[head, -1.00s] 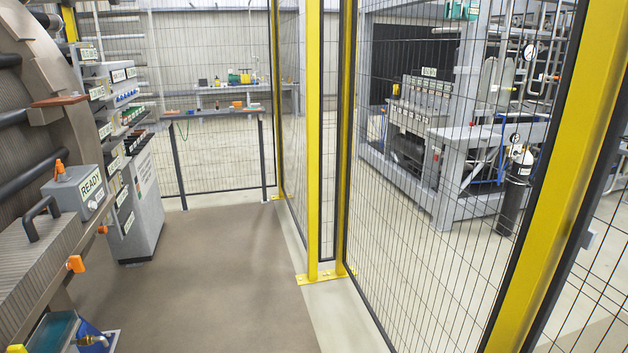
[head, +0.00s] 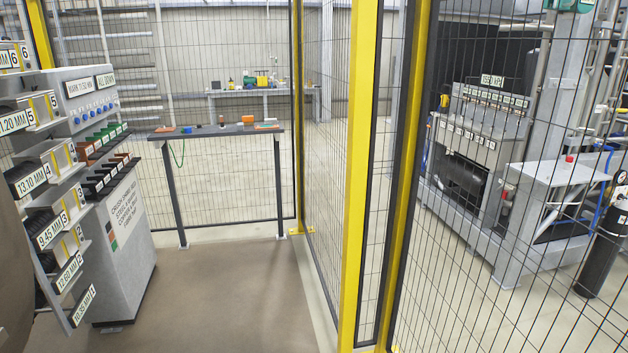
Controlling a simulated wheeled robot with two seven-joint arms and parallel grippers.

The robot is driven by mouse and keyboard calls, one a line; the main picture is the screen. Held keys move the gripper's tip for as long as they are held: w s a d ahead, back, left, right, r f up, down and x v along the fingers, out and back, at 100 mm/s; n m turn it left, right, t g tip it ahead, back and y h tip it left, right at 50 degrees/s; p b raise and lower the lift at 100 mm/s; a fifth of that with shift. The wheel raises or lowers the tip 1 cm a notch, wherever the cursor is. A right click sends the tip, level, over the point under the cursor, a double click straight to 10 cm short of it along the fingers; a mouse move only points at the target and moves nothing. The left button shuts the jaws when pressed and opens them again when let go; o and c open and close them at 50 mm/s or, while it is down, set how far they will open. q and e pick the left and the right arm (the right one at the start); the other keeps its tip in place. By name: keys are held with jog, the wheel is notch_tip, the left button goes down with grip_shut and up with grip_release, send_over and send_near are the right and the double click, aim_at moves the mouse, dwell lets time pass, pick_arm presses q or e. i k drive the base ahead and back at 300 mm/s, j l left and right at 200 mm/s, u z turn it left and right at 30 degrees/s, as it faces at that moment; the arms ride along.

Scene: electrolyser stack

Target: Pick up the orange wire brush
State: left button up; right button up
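A dark narrow table (head: 215,132) stands ahead against the mesh fence, with several small items on it. A green cord hangs below the table's left end. Neither of my grippers is in view.
A grey cabinet with labelled shelves (head: 128,210) stands close on the left. A yellow post (head: 361,180) and mesh fence panels close off the right side. Brown floor (head: 225,290) lies clear up to the table. A bench (head: 265,91) stands behind the fence.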

aim_at(245, 119)
jog(key=i+j, duration=0.2)
jog(key=i, duration=0.3)
jog(key=i+j, duration=0.2)
jog(key=i, duration=0.35)
jog(key=i+j+u, duration=0.1)
jog(key=i, duration=0.4)
jog(key=i+j, duration=0.25)
jog(key=i, duration=0.3)
jog(key=i+j, duration=0.4)
jog(key=i+j+u, duration=0.1)
jog(key=i+j, duration=0.25)
jog(key=i, duration=0.25)
jog(key=i+j, duration=0.35)
jog(key=i, duration=0.15)
jog(key=i+j, duration=0.35)
jog(key=i, duration=0.2)
jog(key=j+u, duration=0.05)
